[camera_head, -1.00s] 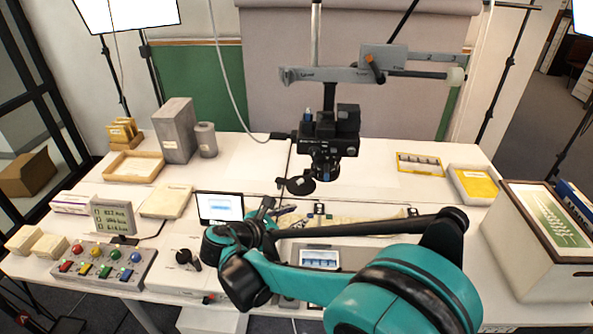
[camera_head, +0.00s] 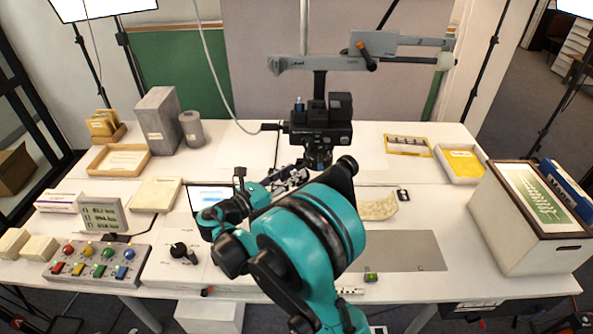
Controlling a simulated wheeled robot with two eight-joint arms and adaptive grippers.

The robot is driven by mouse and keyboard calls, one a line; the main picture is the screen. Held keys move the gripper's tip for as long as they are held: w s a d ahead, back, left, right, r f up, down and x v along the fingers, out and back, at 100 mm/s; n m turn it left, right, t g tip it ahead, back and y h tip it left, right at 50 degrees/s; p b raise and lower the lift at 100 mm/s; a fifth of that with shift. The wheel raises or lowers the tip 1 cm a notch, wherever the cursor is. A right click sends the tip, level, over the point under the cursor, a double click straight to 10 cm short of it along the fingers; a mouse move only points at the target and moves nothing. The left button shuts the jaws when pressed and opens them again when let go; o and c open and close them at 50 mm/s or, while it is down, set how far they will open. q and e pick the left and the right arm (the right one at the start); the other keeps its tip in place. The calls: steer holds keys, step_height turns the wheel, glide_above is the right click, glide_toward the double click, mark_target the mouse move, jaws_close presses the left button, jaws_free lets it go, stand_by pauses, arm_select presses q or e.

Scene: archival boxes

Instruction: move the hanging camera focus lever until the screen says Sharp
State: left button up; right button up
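The black hanging camera (camera_head: 320,122) is on a vertical post above the table, its lens pointing down. I cannot make out the focus lever; the area beside the lens is partly covered by my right arm and gripper. My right gripper (camera_head: 287,179) is just below and left of the lens, small and partly hidden behind my teal arm. I cannot tell whether its fingers are open or touch anything. The screen (camera_head: 207,195) stands left of my arm, partly covered by it, with a pale bluish display too small to read. My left gripper is not in view.
A horizontal bar (camera_head: 320,63) with an orange-tipped knob crosses above the camera. A button panel (camera_head: 97,264) and a small display (camera_head: 101,216) stand at left. A large box (camera_head: 530,225) stands at right. A bare grey mat (camera_head: 405,250) lies front right of my arm.

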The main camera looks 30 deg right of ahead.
steer(key=shift+x, duration=1.05)
jaws_close()
